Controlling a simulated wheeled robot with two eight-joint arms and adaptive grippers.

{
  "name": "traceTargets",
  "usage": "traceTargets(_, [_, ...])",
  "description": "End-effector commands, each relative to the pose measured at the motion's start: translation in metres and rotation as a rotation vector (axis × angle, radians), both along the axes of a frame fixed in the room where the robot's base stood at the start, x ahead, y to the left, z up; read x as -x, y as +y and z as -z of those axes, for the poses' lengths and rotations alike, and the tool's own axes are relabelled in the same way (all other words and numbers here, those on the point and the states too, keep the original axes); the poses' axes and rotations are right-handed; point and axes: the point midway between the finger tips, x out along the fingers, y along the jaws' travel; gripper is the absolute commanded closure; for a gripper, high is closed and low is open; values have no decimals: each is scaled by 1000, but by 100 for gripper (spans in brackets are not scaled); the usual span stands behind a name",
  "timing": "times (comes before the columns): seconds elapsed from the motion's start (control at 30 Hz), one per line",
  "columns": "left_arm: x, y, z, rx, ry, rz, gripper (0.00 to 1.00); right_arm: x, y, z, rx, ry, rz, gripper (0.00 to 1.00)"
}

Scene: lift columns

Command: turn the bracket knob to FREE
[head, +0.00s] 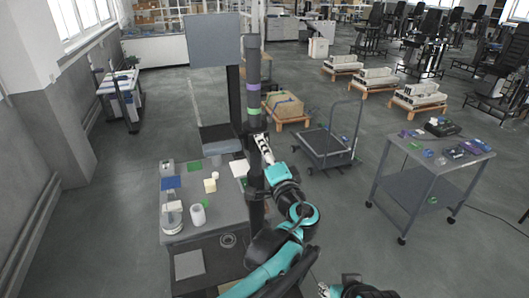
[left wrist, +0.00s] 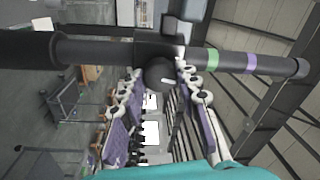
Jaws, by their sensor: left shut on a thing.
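A dark upright lift column (head: 253,70) with a purple band and a green band stands in the middle of the head view. In the left wrist view the column (left wrist: 90,49) lies across the picture. The round black bracket knob (left wrist: 158,73) sits on it, with a short white mark on its face. My left gripper (head: 263,146) is at the column below the green band. In the left wrist view its two white-and-purple fingers (left wrist: 160,76) close on the knob from both sides. No FREE lettering is readable.
A grey table (head: 230,213) left of the column holds a white cup (head: 198,215), a glass jar and small blocks. A grey cart (head: 420,165) with small items stands at right. A flat trolley (head: 325,147) and a boxed pallet are behind. Open floor lies between.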

Motion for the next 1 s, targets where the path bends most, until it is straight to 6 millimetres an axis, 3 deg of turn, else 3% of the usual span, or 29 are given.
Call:
traceTargets(0.33, [0, 0, 0, 140, -45, -1, 97, 0, 0, 2, 0, 0, 0, 60])
traceTargets(0.9, [0, 0, 0, 168, -54, 0, 97, 0, 0, 3, 0, 0, 0, 60])
traceTargets(0.93, [0, 0, 0, 168, -54, 0, 63, 0, 0, 3, 0, 0, 0, 60])
traceTargets(1.0, [0, 0, 0, 168, -54, 0, 47, 0, 0, 3, 0, 0, 0, 60])
